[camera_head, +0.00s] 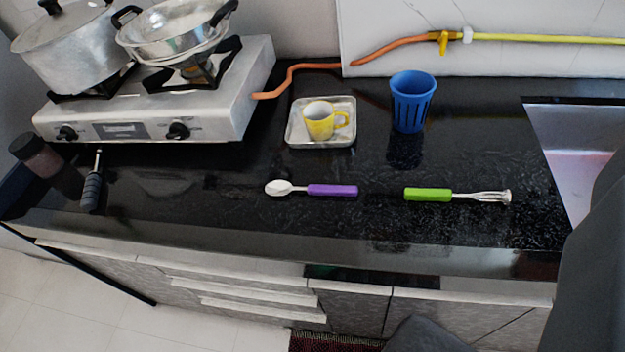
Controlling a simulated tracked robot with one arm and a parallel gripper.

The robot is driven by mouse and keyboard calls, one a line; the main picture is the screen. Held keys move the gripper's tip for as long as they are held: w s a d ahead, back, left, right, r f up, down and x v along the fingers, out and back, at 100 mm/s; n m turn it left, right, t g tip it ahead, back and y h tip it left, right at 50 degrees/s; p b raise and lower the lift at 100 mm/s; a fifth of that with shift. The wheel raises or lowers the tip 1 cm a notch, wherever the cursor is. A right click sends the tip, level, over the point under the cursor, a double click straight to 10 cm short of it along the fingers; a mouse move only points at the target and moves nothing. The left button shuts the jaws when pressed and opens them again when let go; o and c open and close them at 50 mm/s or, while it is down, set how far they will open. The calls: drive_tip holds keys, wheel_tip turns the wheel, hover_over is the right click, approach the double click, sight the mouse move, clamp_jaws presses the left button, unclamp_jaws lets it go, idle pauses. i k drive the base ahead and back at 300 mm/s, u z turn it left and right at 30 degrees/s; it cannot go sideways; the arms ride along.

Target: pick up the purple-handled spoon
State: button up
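The purple-handled spoon (332,190) lies flat on the black countertop, near its front edge and about the middle of the picture. Its silver bowl points left and its purple handle points right. Nothing covers it and nothing touches it. Dark grey shapes, which look like parts of my own arm or gripper, cut into the right edge and the bottom of the picture. They are apart from the spoon. No fingertips can be made out, so I cannot tell whether my gripper is open or shut.
A green-handled utensil (428,195) lies to the spoon's right. Behind are a yellow cup (318,124) on a metal tray (349,141) and a blue tumbler (409,88). A stove (217,118) with pots, a dark-handled tool (91,190) and a jar (36,155) are left. A sink (580,155) is right.

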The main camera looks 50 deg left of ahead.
sight(277, 188)
drive_tip(key=k, duration=0.65)
drive_tip(key=u, duration=1.1)
drive_tip(key=i, duration=1)
drive_tip(key=z, duration=0.1)
